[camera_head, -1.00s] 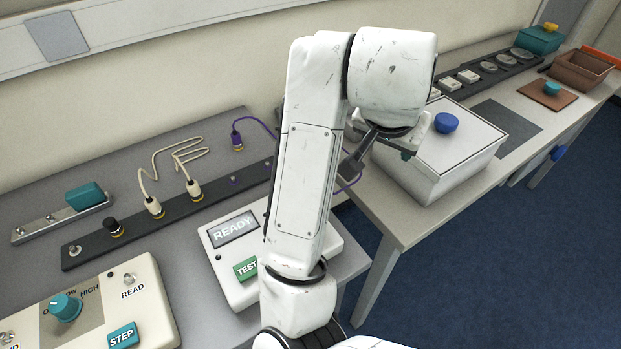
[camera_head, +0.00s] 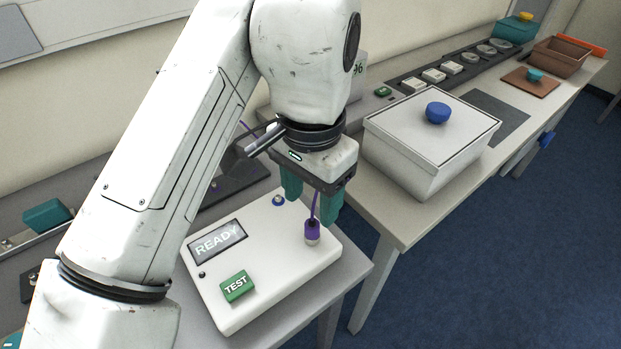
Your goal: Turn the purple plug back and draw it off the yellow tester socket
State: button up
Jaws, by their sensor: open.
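The purple plug (camera_head: 312,230) stands upright on the right part of the white tester box (camera_head: 235,312), with a pale ring at its foot. The socket under it is mostly hidden, and I cannot make out its colour. A purple cord (camera_head: 314,207) rises from the plug between my fingers. My gripper (camera_head: 311,203) points down with its teal fingers apart and empty. Its tips are above and close around the plug's top; I cannot tell whether they touch.
The tester has a READY display (camera_head: 216,241) and a green TEST button (camera_head: 237,286). A lidded white bin (camera_head: 410,177) with a blue knob stands on the table to the right. My arm covers much of the left-hand bench. The table edge and blue floor lie at front right.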

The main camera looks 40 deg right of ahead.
aim_at(312, 225)
notch_tip(312, 225, down, 7)
jog(key=shift+f, duration=0.2)
jog(key=shift+c, duration=0.5)
grip_shut()
jog(key=n+p, duration=0.2)
jog(key=shift+d+r+n, duration=0.1)
jog(key=shift+r+n, duration=0.2)
jog(key=shift+r, duration=0.05)
jog(key=shift+f+n+p, duration=0.15)
jog(key=shift+n+p, duration=0.45)
jog(key=shift+n, duration=0.4)
jog(key=shift+f+n, duration=0.15)
jog(key=shift+n, duration=0.15)
